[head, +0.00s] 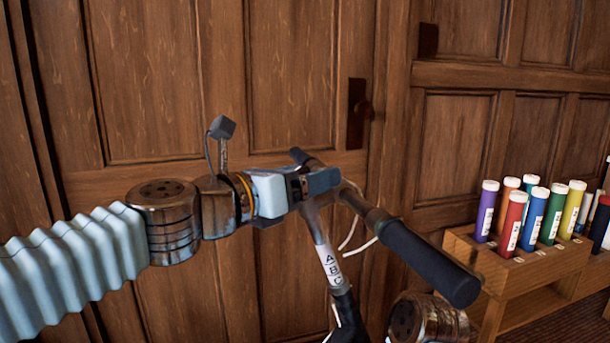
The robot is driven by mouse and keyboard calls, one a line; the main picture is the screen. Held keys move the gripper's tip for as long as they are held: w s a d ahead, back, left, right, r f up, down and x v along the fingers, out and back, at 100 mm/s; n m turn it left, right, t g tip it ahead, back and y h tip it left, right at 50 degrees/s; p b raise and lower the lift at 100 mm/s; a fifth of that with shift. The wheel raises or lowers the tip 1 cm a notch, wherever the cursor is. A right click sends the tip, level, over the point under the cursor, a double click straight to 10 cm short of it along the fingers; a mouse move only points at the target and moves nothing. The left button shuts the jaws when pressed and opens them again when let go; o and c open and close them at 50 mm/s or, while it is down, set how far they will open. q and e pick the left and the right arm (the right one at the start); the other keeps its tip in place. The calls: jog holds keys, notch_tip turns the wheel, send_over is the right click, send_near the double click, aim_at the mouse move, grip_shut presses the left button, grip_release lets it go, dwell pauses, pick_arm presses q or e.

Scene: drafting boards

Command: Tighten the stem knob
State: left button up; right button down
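A handlebar with a black grip (430,262) slants across the middle, one end toward me at lower right and the other at the back. Its silver stem (318,225) runs down to a tube with a white label (329,262) reading A B C. My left gripper (322,181) comes in from the left and sits at the top of the stem, at the handlebar's middle. Its dark fingers overlap the clamp area, so I cannot tell if they close on anything. I cannot make out the stem knob; it may be hidden there. My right gripper is not in view.
A wooden rack (520,267) with several coloured, white-capped tubes stands at the right. A wooden panelled door (190,80) with a dark handle plate (357,113) is behind. Thin white cables (358,247) hang by the handlebar. A link of my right arm shows at bottom.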

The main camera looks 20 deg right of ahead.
pick_arm(q)
jog(key=shift+c, duration=0.3)
jog(key=c, duration=0.9)
